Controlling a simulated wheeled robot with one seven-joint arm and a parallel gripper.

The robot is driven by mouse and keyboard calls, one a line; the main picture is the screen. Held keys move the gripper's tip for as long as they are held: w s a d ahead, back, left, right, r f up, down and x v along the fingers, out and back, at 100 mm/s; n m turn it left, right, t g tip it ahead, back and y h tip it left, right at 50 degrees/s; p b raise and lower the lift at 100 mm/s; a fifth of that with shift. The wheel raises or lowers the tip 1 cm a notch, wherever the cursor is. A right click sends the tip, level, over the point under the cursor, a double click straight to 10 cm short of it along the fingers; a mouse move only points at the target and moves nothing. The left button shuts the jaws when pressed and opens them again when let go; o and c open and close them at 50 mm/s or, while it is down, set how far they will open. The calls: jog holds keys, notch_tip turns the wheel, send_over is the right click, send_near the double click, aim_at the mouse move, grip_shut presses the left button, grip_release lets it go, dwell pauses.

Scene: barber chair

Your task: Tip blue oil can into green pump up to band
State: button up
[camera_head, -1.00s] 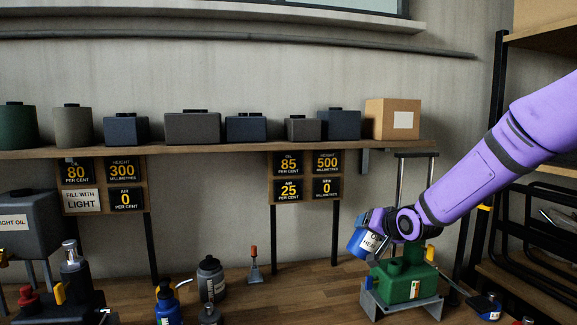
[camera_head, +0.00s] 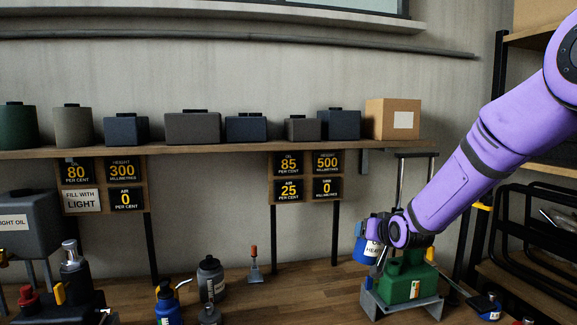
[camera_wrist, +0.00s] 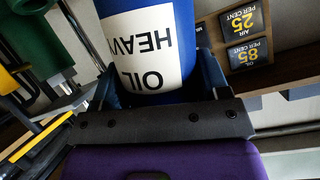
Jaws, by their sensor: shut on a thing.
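The blue oil can (camera_head: 365,248), labelled heavy oil, is held by my gripper (camera_head: 384,235). It stands close to upright, at the upper left of the green pump (camera_head: 398,284). In the wrist view the can (camera_wrist: 185,85) sits between my fingers, its label upside down in the picture. The green pump rests on a grey metal stand on the bench. A small pale gauge (camera_head: 415,289) shows on its front; its level and band are too small to read. Part of the green pump (camera_wrist: 25,45) shows at the left of the wrist view. The can's spout is hidden.
Another blue can (camera_head: 168,308), a dark bottle (camera_head: 210,278) and a red-tipped tool (camera_head: 254,268) stand on the bench to the left. A shelf (camera_head: 220,149) with boxes runs above. Signs (camera_head: 305,177) read oil 85, air 25. A black rack (camera_head: 530,235) stands right.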

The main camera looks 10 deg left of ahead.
aim_at(375, 215)
jog(key=shift+r, duration=0.1)
dwell(0.3)
jog(key=shift+r, duration=2.4)
jog(key=shift+f, duration=0.1)
